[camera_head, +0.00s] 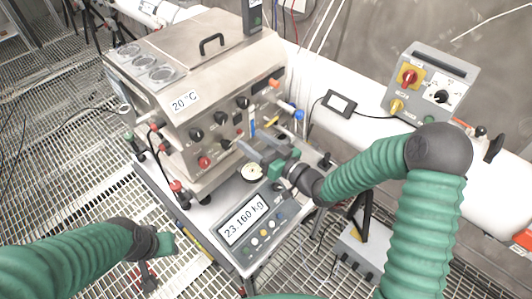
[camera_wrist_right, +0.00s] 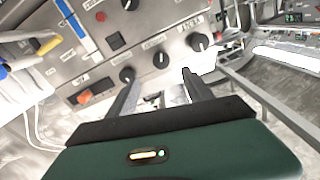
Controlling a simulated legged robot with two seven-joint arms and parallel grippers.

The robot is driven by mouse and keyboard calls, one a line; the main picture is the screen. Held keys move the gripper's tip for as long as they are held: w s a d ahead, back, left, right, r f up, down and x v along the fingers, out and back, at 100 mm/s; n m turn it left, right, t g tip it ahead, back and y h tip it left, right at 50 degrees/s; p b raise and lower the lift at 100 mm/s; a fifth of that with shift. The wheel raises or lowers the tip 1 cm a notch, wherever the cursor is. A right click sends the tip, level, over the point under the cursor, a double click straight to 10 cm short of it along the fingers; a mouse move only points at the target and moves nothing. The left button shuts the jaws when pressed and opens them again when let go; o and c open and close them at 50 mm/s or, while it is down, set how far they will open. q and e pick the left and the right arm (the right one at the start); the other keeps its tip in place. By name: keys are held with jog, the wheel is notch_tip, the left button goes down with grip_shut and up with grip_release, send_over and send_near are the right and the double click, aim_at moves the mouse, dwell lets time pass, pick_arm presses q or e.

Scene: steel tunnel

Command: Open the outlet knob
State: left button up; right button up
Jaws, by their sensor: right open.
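A steel box with a "20 °C" label (camera_head: 185,102) carries several knobs on its front panel. I cannot read which is the outlet knob. My right gripper (camera_head: 247,147) is beside the panel's lower right, its fingers toward the panel. In the right wrist view the open, empty fingers (camera_wrist_right: 162,88) point at the panel, a black knob (camera_wrist_right: 127,74) near the left fingertip and another black knob (camera_wrist_right: 197,41) beyond the right one. My left gripper (camera_head: 148,277) hangs low at left, away from the box.
A scale display reading 23.160 kg (camera_head: 243,219) stands in front of the box, below my right gripper. A round gauge (camera_head: 251,172) is close to the gripper. A grey switch box (camera_head: 428,88) is at right. The floor at left is open metal grating (camera_head: 60,150).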

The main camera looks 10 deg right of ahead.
jog(key=v, duration=0.5)
jog(key=shift+s+d+b, duration=0.1)
jog(key=shift+d+b, duration=0.05)
jog(key=shift+b, duration=0.15)
jog(key=s+d+f+m+g+h+b, duration=0.2)
jog(key=s+d+f+g+h, duration=0.55)
jog(key=f+h, duration=0.3)
jog(key=s+d+m+g, duration=0.1)
jog(key=s+g, duration=0.3)
jog(key=s, duration=0.8)
jog(key=shift+d+f+m, duration=0.25)
jog(key=shift+f+m, duration=0.2)
jog(key=shift+m, duration=0.45)
jog(key=shift+s+a+g, duration=0.15)
jog(key=shift+a+g, duration=0.05)
jog(key=shift+g, duration=0.05)
